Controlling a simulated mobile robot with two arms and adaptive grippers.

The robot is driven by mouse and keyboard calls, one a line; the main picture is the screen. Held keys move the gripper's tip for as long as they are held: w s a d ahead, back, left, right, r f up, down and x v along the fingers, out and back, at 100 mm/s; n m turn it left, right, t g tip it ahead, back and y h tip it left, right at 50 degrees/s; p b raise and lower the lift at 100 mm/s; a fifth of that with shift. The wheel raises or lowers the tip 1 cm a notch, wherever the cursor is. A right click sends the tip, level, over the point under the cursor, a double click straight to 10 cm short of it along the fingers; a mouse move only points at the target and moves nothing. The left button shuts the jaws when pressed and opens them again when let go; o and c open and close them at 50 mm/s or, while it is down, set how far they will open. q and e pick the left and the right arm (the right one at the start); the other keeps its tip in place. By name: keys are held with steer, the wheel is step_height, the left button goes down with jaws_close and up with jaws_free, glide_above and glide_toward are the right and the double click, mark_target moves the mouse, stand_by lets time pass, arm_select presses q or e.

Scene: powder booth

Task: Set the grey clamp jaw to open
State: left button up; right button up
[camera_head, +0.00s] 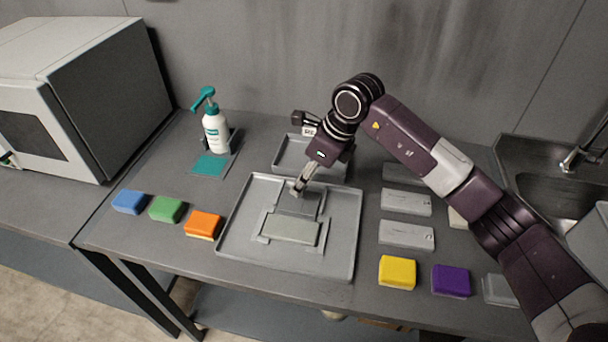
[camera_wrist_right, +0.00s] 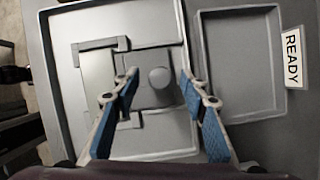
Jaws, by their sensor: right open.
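The grey clamp jaw (camera_wrist_right: 150,97) is a flat block with a round knob (camera_wrist_right: 159,77) on top, in the large grey tray (camera_wrist_right: 165,15). In the head view the tray (camera_head: 228,243) is at the centre, and my gripper partly covers the jaw. A pale grey-green plate (camera_head: 291,229) lies beside the jaw, between dark corner brackets (camera_wrist_right: 102,43). I cannot tell whether jaw and plate touch. My right gripper (camera_head: 299,188) points down over the jaw. In the wrist view its blue-padded fingers (camera_wrist_right: 158,74) are open, one each side of the knob, with gaps. My left gripper is out of view.
A smaller tray (camera_head: 285,157) with a READY label (camera_wrist_right: 292,58) stands behind. Blue (camera_head: 129,201), green (camera_head: 166,209) and orange (camera_head: 203,224) blocks lie left; yellow (camera_head: 397,272) and purple (camera_head: 451,281) right. A pump bottle (camera_head: 215,133) stands back left, a sink (camera_head: 545,190) right.

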steer(key=shift+f, duration=0.25)
steer(key=shift+c, duration=0.4)
jaws_close()
